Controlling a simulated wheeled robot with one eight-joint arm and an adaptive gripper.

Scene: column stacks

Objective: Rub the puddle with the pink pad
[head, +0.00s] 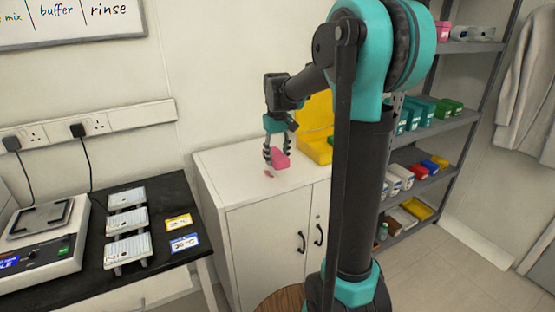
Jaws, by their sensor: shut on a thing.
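The pink pad (280,159) is in my gripper (276,158), above the top of the white cabinet (225,172). My gripper points down and its fingers are shut on the pad. A small reddish puddle (268,174) lies on the cabinet top, just below and slightly left of the pad in the picture. Whether the pad touches the cabinet top cannot be told from this view.
A yellow open box (316,147) stands on the cabinet right of my gripper. A black bench (75,262) at left holds a scale (40,240) and metal plates. A shelf rack (450,120) with boxes stands at right. The cabinet top's left part is clear.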

